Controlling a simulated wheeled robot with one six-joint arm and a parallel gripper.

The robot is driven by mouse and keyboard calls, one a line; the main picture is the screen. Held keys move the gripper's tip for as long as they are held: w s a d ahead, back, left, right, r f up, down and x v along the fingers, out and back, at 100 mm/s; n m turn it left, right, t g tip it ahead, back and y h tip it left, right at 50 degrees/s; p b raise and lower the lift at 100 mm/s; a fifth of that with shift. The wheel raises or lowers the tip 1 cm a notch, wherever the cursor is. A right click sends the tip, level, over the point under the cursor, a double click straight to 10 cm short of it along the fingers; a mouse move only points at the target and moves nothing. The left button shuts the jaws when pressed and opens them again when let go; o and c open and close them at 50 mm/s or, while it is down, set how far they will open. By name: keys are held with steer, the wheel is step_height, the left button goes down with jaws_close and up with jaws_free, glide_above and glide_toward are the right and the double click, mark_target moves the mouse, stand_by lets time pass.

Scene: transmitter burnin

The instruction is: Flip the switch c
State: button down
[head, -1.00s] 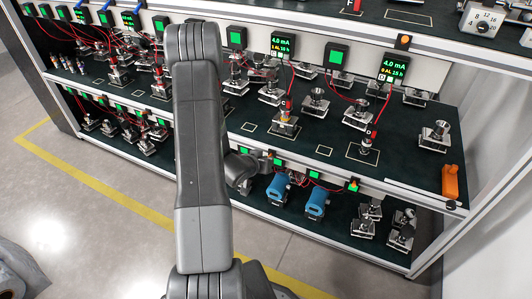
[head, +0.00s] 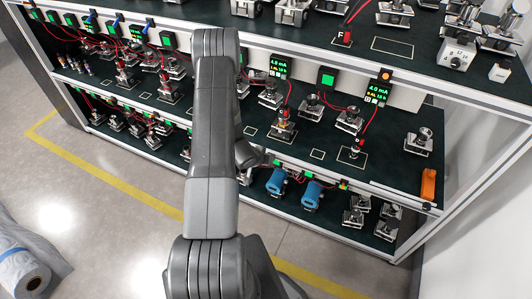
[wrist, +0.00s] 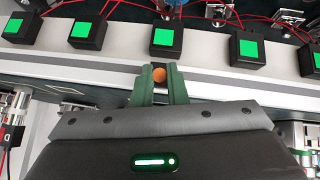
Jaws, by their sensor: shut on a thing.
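In the wrist view, my gripper (wrist: 157,84) has its two green fingers closed on either side of a small orange-topped switch (wrist: 158,75) at the edge of a pale rail. I cannot read a letter on this switch. In the head view, my arm hides the fingers and the held switch. A red plug marked C (head: 284,113) stands on the middle shelf, right of my arm. Other orange-topped switches show on the upper rail (head: 385,75) and on the lower rail (head: 343,184).
Several green-lit black boxes (wrist: 165,38) line the strip beyond the fingers, with red cables near them. The middle shelf (head: 385,165) holds several metal fixtures and an orange block (head: 429,185). Blue units (head: 312,193) stand below. A plastic-wrapped roll (head: 35,270) lies on the floor at left.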

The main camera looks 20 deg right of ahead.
steer(key=shift+d+r+g+y+p, duration=0.1)
steer(key=shift+r+g+y+p, duration=0.3)
steer(key=shift+p, duration=2.15)
steer(key=shift+f+y+p, duration=0.2)
steer(key=shift+y+p, duration=0.1)
steer(key=shift+p, duration=1.25)
steer(key=shift+w, duration=0.1)
steer(key=c, duration=1.5)
jaws_free()
steer(key=shift+o, duration=0.2)
steer(key=v, duration=1.3)
steer(key=shift+r, duration=0.4)
